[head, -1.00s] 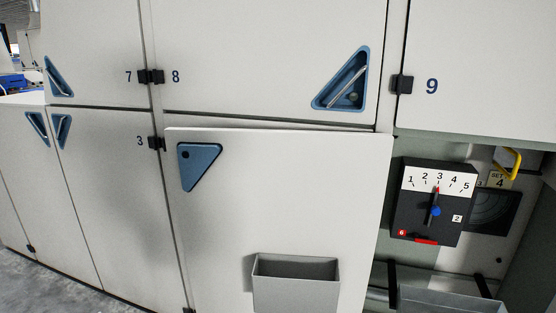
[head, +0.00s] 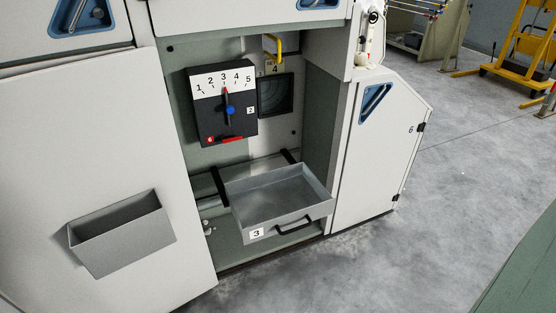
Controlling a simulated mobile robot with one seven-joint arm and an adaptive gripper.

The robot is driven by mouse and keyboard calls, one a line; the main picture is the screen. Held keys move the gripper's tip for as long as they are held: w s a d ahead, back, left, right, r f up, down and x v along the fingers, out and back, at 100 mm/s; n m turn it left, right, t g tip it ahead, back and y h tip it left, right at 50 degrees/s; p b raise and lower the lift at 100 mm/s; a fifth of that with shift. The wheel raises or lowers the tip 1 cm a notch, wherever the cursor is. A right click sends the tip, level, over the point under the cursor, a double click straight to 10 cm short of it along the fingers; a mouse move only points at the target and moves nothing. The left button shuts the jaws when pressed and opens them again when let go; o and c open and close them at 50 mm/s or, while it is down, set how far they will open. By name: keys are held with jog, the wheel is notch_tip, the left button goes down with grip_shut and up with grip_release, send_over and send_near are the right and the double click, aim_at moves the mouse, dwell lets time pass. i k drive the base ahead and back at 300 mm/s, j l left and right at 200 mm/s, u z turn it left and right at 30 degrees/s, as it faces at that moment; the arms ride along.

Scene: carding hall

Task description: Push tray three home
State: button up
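Tray three (head: 293,224) is a grey open metal tray with a white label "3" and a black handle on its front. In the head view it sits low in an open machine bay, on dark rails, and its front sticks out past the bay opening. The tray looks empty. My gripper is not in view.
A black dial box (head: 222,105) numbered 1 to 5 hangs above the tray, with a yellow hook (head: 273,47) beside it. An open white door with a grey bin (head: 122,234) stands at left. Panel 6 (head: 375,150) flanks the right. Grey floor (head: 440,215) is clear at right.

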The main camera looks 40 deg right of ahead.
aim_at(287, 200)
jog(key=z, duration=1.15)
